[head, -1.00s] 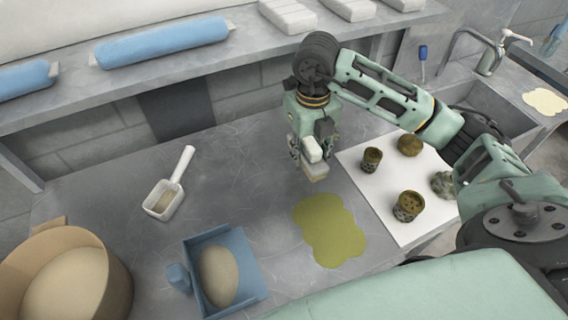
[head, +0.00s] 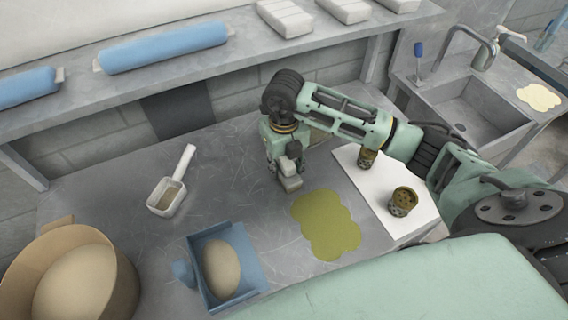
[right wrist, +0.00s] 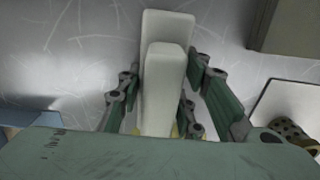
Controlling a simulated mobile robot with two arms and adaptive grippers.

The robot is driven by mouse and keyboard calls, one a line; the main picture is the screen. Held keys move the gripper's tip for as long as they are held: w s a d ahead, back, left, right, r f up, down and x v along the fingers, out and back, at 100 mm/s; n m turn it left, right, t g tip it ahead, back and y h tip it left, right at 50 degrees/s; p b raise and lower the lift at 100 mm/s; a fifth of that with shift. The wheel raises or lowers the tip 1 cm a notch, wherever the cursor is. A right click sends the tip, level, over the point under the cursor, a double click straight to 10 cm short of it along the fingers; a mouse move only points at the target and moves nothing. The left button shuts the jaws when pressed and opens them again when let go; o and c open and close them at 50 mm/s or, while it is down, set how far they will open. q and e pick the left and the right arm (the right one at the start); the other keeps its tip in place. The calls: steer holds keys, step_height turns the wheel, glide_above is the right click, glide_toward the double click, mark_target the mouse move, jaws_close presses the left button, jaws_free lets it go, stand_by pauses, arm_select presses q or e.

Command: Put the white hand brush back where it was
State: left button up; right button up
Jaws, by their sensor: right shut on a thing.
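My right gripper (head: 287,163) is shut on the white hand brush (head: 291,184) and points down at the bench, just behind the olive-green puddle (head: 326,225). In the right wrist view the brush (right wrist: 166,65) lies between the two fingers of my gripper (right wrist: 160,105), its pale block over the grey metal top. I cannot tell whether the brush touches the bench. My left gripper is not in view.
A scoop (head: 168,197), a blue dustpan-like tray (head: 256,274) and a round tub (head: 122,285) stand left. A white mat (head: 404,228) with brown perforated parts (head: 403,201) lies right, partly behind my arm.

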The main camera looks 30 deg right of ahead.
steer(key=o, duration=1)
steer(key=shift+f, duration=0.1)
steer(key=shift+o, duration=0.2)
steer(key=shift+r, duration=0.3)
step_height(320, 180, up, 11)
steer(key=shift+f+b, duration=0.1)
steer(key=shift+b, duration=1.1)
steer(key=shift+r, duration=0.5)
steer(key=shift+s+f, duration=0.1)
steer(key=shift+s, duration=0.05)
